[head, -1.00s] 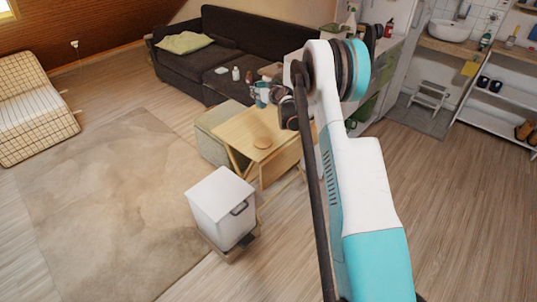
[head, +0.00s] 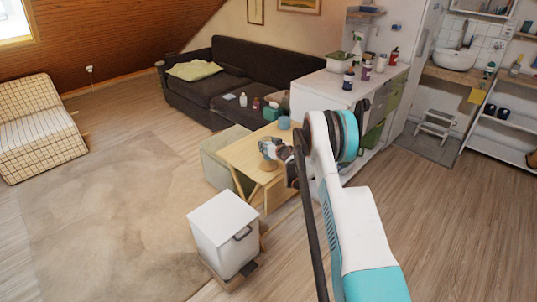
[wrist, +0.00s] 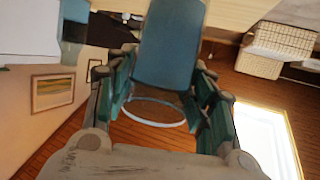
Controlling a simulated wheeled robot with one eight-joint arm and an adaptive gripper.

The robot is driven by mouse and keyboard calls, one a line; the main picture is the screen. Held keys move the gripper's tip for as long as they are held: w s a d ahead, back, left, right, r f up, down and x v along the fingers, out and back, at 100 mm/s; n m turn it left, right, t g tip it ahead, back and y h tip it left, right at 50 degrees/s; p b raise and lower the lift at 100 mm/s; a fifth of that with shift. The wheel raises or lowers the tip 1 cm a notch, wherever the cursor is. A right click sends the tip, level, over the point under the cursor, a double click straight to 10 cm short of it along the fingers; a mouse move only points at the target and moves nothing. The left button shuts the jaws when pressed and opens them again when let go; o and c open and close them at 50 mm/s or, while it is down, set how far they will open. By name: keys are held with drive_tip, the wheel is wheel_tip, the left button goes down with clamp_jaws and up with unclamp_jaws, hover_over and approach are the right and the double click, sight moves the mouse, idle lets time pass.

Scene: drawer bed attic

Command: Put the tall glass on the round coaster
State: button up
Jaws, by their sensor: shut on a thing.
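My gripper (head: 273,149) is over the small wooden table in the head view. It is shut on the tall glass (wrist: 168,45), which shows blue between the fingers in the wrist view, with a pale ring just below it in that picture. In the head view the glass (head: 265,147) is small and partly covered by the fingers. The round coaster (head: 268,165) is a brown disc on the table, right below the gripper and partly hidden. I cannot tell whether the glass touches the coaster.
The wooden table (head: 235,153) also holds a blue cup (head: 284,122) and a teal container (head: 271,111) at its far end. A white bin (head: 225,230) stands in front. A grey-green ottoman (head: 215,160) is at its left, and a white counter (head: 325,95) behind right.

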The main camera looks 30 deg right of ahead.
drive_tip(key=shift+f+b, duration=0.65)
drive_tip(key=shift+f, duration=1.35)
drive_tip(key=shift+f, duration=0.1)
drive_tip(key=o, duration=1.2)
drive_tip(key=shift+s+r, duration=0.3)
drive_tip(key=shift+s, duration=0.05)
drive_tip(key=p+v, duration=0.3)
drive_tip(key=v, duration=0.8)
drive_tip(key=shift+s+a+p, duration=0.1)
drive_tip(key=shift+s+p, duration=0.05)
drive_tip(key=shift+p, duration=0.15)
